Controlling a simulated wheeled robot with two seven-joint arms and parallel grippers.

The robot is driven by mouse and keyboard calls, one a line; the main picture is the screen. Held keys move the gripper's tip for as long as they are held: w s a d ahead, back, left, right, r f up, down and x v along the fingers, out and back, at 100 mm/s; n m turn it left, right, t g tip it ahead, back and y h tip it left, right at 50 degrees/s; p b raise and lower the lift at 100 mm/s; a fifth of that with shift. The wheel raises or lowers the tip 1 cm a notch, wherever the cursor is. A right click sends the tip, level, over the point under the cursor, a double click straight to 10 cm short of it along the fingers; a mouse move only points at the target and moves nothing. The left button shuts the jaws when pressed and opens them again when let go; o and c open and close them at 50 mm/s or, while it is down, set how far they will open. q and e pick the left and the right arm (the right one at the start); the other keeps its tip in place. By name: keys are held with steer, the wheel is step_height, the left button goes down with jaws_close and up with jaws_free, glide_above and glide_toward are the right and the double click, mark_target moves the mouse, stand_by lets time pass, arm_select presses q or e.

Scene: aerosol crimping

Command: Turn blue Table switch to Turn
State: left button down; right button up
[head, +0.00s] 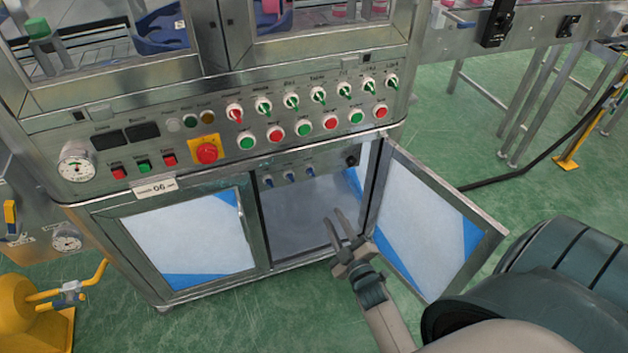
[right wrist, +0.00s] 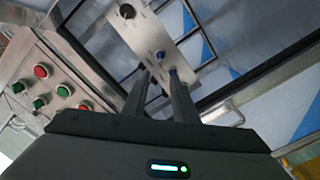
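Three small blue switches sit in a row on a metal panel inside the open lower cabinet: a left one (head: 268,181), a middle one (head: 290,177) and a right one (head: 310,171). Their labels are too small to read, so I cannot tell which is Table. My right gripper (head: 334,214) is open and empty in front of the cabinet opening, below and to the right of the switches, apart from them. In the right wrist view, a blue switch (right wrist: 160,56) shows beyond the fingers, with another (right wrist: 173,71) near the right fingertip. My left gripper is out of view.
The open right cabinet door (head: 425,225) stands close to the right of my gripper. The left door (head: 190,240) is closed. A black knob (head: 351,160) is right of the blue switches. Above is the main panel with several green and red switches and a red emergency knob (head: 207,152).

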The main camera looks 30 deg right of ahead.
mark_target(312, 175)
steer(key=shift+w, duration=0.1)
